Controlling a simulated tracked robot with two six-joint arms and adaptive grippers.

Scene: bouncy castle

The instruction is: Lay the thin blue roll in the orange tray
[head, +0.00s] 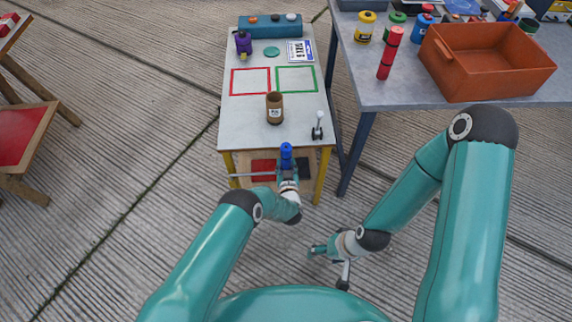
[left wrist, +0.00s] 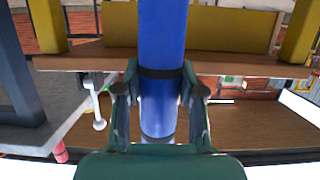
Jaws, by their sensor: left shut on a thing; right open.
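The thin blue roll (head: 286,154) is in my left gripper (head: 287,170), at the near edge of the small table in the head view. In the left wrist view the blue roll (left wrist: 162,45) stands lengthwise between the two fingers of the left gripper (left wrist: 160,95), which are shut on it. A dark band crosses it there. The orange tray (head: 490,85) sits on the grey table at the upper right, well away from the roll. My right gripper (head: 328,260) is open and low over the floor, right of the left gripper, with nothing visible in it.
The small table (head: 240,125) carries a brown cup (head: 274,108), a small lever (head: 318,127), and red and green outlined squares. A red roll (head: 390,53) stands left of the tray on the grey table (head: 365,92). Several jars stand behind.

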